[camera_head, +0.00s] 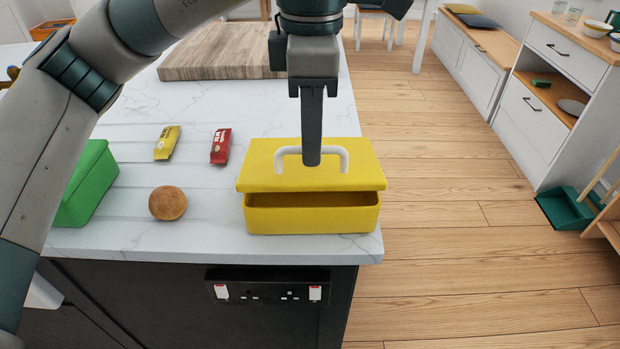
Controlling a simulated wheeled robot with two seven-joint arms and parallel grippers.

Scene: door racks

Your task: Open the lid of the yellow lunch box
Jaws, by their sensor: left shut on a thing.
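The yellow lunch box (312,219) stands on the white marble counter near its front right corner. Its yellow lid (262,163) is slightly raised at the front, with a dark gap between lid and box. A white handle (344,158) arches over the top of the lid. My left gripper (312,160) points straight down from above and is shut on the handle near its middle. The gripper hides part of the handle and lid. The back edge of the lid is hard to make out. My right gripper is not in view.
A bun (168,203), a red packet (221,146), a yellow packet (167,143) and a green box (87,184) are left of the lunch box. A wooden board (215,55) lies behind. The counter's right edge is close to the lunch box.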

